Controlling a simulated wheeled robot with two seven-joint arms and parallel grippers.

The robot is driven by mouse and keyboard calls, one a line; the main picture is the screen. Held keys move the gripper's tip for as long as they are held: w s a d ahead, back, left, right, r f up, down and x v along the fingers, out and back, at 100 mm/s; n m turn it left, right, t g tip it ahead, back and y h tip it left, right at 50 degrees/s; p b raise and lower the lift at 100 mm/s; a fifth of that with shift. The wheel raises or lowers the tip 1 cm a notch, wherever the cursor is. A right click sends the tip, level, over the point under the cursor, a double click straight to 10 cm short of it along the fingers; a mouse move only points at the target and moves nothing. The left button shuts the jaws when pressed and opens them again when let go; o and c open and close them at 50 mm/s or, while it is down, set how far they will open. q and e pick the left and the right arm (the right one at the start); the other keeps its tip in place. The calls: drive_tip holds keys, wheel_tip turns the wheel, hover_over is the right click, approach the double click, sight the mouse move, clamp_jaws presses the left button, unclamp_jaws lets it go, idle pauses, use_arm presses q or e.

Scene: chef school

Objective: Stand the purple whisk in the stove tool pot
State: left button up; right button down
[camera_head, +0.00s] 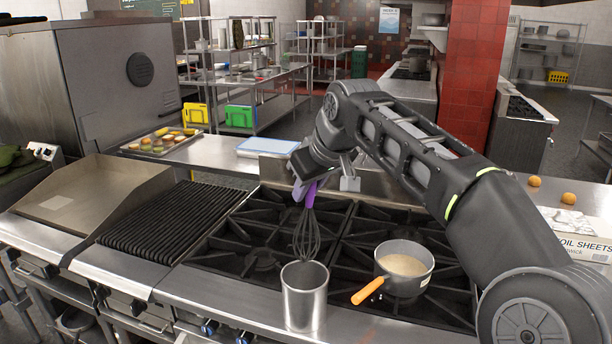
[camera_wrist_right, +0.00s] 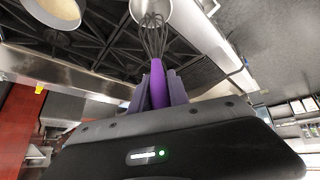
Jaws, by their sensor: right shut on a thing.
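The purple whisk has a purple handle and dark wire loops (camera_head: 307,236). My right gripper (camera_head: 308,190) is shut on its handle, and the whisk hangs with the wires down. The stove tool pot (camera_head: 305,301) is a tall plain metal cylinder on the front edge of the stove. In the head view the wire tip shows just above the pot's rim. In the right wrist view the purple handle (camera_wrist_right: 158,84) sits between the fingers, and the pot (camera_wrist_right: 150,8) shows beyond the wires at the top edge. My left gripper is in neither view.
A saucepan (camera_head: 404,283) with an orange handle and pale contents stands on the burner grates right of the pot. A ribbed grill (camera_head: 165,222) lies to the left. A food tray (camera_head: 160,143) and a pale blue board (camera_head: 268,147) are on the back counter.

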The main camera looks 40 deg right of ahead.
sight(305, 263)
drive_tip(key=shift+s+a+f, duration=0.2)
drive_tip(key=shift+s+f, duration=0.2)
drive_tip(key=shift+f, duration=0.2)
drive_tip(key=shift+s+a+f, duration=0.15)
drive_tip(key=shift+s+f, duration=0.25)
drive_tip(key=shift+f, duration=0.2)
drive_tip(key=w+f+b, duration=0.1)
drive_tip(key=f+b, duration=0.2)
drive_tip(key=f, duration=0.1)
drive_tip(key=w+d+f+b, duration=0.1)
drive_tip(key=f+b, duration=0.3)
drive_tip(key=f, duration=0.1)
drive_tip(key=w+f+b, duration=0.1)
drive_tip(key=f+b, duration=0.2)
drive_tip(key=f, duration=0.2)
drive_tip(key=shift+w+d+f, duration=0.15)
drive_tip(key=shift+d+f, duration=0.1)
drive_tip(key=shift+d, duration=0.05)
drive_tip(key=c, duration=1.2)
unclamp_jaws()
drive_tip(key=shift+o, duration=0.2)
drive_tip(key=b+v, duration=0.1)
drive_tip(key=v, duration=0.7)
drive_tip(key=shift+f, duration=0.1)
